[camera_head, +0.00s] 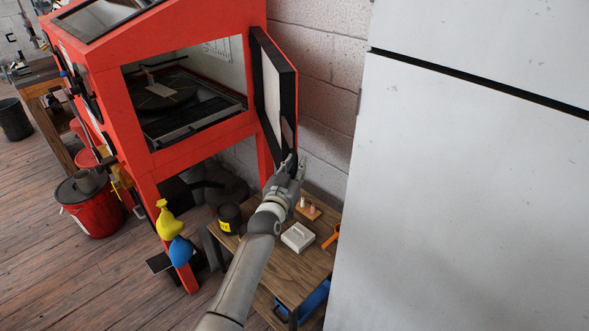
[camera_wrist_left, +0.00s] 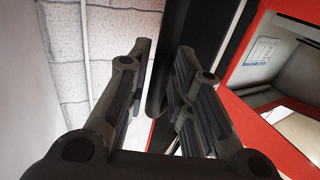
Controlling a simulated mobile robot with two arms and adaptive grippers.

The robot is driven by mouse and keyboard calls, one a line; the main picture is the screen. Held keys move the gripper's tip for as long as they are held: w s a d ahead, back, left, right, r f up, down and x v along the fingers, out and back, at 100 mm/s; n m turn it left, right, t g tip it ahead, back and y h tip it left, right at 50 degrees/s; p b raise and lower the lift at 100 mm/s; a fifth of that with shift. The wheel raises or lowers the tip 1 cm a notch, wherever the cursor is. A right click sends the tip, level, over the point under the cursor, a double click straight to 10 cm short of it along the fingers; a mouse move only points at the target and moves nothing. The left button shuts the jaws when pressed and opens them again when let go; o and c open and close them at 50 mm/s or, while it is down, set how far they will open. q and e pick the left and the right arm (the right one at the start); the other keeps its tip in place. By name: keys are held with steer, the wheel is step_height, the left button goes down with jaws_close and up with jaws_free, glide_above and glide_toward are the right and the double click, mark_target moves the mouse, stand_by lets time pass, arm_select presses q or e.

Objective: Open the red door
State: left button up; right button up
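The red cabinet (camera_head: 117,108) stands at the upper left. Its side door (camera_head: 288,75) has a red outer edge, a dark frame and a pale inner panel. The door stands swung open, away from the side opening. My left gripper (camera_head: 291,166) is at the door's lower outer edge. In the left wrist view, the fingers (camera_wrist_left: 157,85) are apart, one on each side of a dark vertical bar (camera_wrist_left: 160,70) at the door. A light gap shows beside the left finger; I cannot tell whether the right finger touches the bar. My right gripper is not in view.
A small wooden table (camera_head: 287,266) with a white box (camera_head: 297,237), a black-and-yellow container (camera_head: 230,217) and small bottles stands under my left arm. A brick wall (camera_head: 322,85) lies close behind the door. A large pale panel (camera_head: 460,190) fills the right.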

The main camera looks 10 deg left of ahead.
arm_select(q)
steer(key=s+a, duration=0.1)
steer(key=s, duration=1.1)
steer(key=shift+a, duration=0.4)
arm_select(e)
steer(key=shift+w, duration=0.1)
arm_select(q)
steer(key=shift+w, duration=0.1)
steer(key=shift+c, duration=0.3)
